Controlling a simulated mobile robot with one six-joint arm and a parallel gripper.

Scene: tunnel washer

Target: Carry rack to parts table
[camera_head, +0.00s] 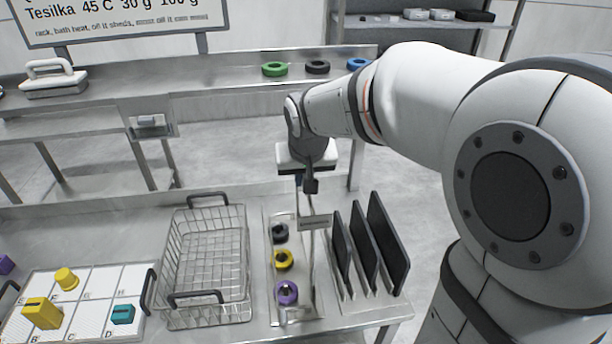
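A wire basket (205,262) with black handles at its near and far ends stands on the front steel table (110,222); it looks like the rack, and it is empty. My gripper (309,188) hangs above the far edge of this table, to the right of the basket and apart from it. Its fingers point down and overlap in this view, so their opening is hidden. I see nothing clearly held in it. Which surface is the parts table is not marked.
Right of the basket, a narrow tray (306,312) holds black, yellow and purple rings, beside upright black panels (388,245). A lettered white tray (88,312) with yellow and teal parts lies at left. A back counter (215,85) carries green, black and blue rings.

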